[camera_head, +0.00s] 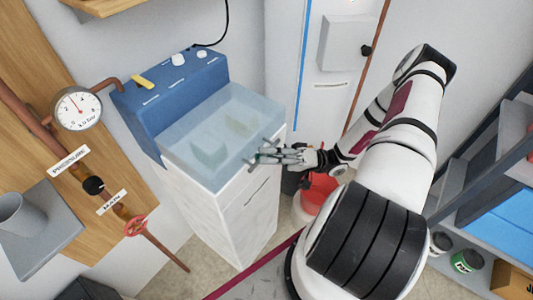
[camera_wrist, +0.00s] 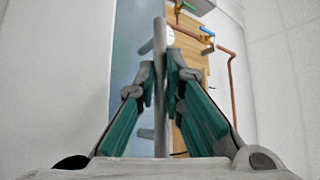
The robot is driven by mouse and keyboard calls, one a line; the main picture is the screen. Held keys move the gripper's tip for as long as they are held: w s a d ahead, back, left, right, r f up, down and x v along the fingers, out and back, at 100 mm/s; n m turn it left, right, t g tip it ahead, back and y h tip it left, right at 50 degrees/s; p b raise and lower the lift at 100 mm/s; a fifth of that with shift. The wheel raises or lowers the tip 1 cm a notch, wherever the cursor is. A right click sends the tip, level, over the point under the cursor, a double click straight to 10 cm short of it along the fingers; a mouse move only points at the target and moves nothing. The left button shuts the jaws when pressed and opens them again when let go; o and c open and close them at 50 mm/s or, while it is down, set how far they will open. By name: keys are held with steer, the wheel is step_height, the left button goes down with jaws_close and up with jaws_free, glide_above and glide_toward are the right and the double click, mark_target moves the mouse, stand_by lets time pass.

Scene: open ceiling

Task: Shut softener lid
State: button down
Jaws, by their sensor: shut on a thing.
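The softener (camera_head: 238,205) is a white cabinet with a blue rear housing (camera_head: 175,85). Its translucent pale blue lid (camera_head: 215,125) lies over the cabinet top, and shapes show through it. I cannot tell whether its front edge is fully down. My gripper (camera_head: 262,155) is at the lid's front right edge. In the wrist view my gripper (camera_wrist: 161,80) has its green-padded fingers closed on both sides of a grey bar handle (camera_wrist: 159,120). Stubs join the handle to the bluish lid (camera_wrist: 127,50) on the left.
A pressure gauge (camera_head: 77,108) and copper pipes stand on a wooden panel at left. A red-topped container (camera_head: 318,190) stands on the floor right of the cabinet, below my arm. Shelves (camera_head: 490,165) with cans are at far right.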

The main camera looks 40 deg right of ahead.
steer(key=shift+w+f, duration=0.15)
steer(key=shift+f, duration=0.7)
steer(key=c, duration=1.7)
jaws_free()
steer(key=shift+w, duration=0.1)
steer(key=shift+r, duration=0.1)
steer(key=shift+r, duration=0.5)
steer(key=w+a+r+m+h+p, duration=0.15)
steer(key=r+p, duration=0.25)
steer(key=r, duration=0.7)
steer(key=w+r+m+h+p, duration=0.2)
steer(key=w+r+m+p, duration=0.15)
steer(key=r, duration=0.65)
steer(key=shift+m+h, duration=0.5)
steer(key=shift+h, duration=0.25)
steer(key=w+r, duration=0.2)
steer(key=w+a+r, duration=0.1)
steer(key=w+r, duration=0.1)
steer(key=w+a+r, duration=0.1)
steer(key=w+r, duration=0.1)
steer(key=shift+w+a+r, duration=0.15)
steer(key=shift+w, duration=0.05)
